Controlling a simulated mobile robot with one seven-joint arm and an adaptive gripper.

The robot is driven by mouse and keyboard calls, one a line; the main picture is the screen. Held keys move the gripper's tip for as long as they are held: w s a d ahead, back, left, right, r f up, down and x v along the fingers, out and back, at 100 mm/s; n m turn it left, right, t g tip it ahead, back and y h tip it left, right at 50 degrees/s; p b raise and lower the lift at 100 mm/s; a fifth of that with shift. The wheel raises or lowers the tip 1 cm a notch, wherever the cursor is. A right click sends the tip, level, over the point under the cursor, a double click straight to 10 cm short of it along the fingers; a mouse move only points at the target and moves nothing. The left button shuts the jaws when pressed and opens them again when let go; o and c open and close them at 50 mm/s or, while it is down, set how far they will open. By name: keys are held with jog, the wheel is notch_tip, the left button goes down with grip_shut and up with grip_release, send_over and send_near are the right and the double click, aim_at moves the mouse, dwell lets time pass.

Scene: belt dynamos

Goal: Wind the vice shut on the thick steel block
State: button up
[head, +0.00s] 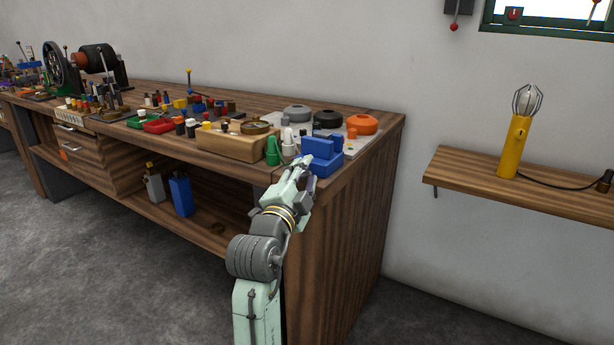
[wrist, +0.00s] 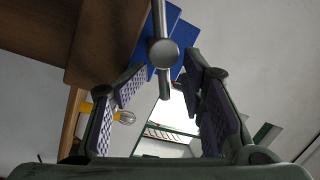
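The blue vice (head: 321,150) sits at the front right corner of the workbench. In the wrist view the vice (wrist: 172,30) is at the top, with its round grey screw end (wrist: 163,53) facing me. A grey handle bar (wrist: 164,84) runs through the screw end, nearly upright in that picture. My gripper (head: 298,172) is at the vice's front. In the wrist view my gripper (wrist: 167,76) is open, its fingers apart on either side of the bar's lower end, with gaps showing. I cannot make out the thick steel block or how far the jaws stand open.
The workbench (head: 372,118) carries a wooden block with a brass dial (head: 256,128), a green cone (head: 272,152) and round grey, black and orange pieces close to the vice. A wall shelf (head: 470,172) with a yellow lamp (head: 516,146) is at right. The floor in front is clear.

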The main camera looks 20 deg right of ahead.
jog(key=v, duration=0.8)
jog(key=shift+c, duration=0.4)
jog(key=shift+r, duration=0.1)
jog(key=shift+c, duration=0.6)
jog(key=shift+w+a+r+n+p, duration=0.15)
jog(key=shift+a+r+n+p, duration=0.15)
jog(key=shift+n, duration=0.4)
jog(key=shift+c, duration=0.7)
jog(key=a+r+n+p, duration=0.1)
jog(key=n, duration=0.3)
jog(key=a+r+n+g+h+p, duration=0.1)
jog(key=r+n, duration=0.1)
jog(key=n, duration=0.2)
jog(key=a+r+n+p, duration=0.1)
jog(key=n+p, duration=0.1)
jog(key=n, duration=0.2)
jog(key=shift+w+a+r+h, duration=0.3)
jog(key=shift+w+a, duration=0.05)
jog(key=shift+w, duration=0.05)
grip_shut()
jog(key=w+d+r+n+p, duration=0.2)
jog(key=w+d+n+p, duration=0.2)
jog(key=w+d, duration=0.3)
jog(key=shift+g, duration=0.4)
jog(key=shift+s+a+f, duration=0.1)
jog(key=shift+s+f, duration=0.55)
jog(key=shift+f, duration=0.2)
jog(key=shift+s+f, duration=0.6)
jog(key=shift+f, duration=0.25)
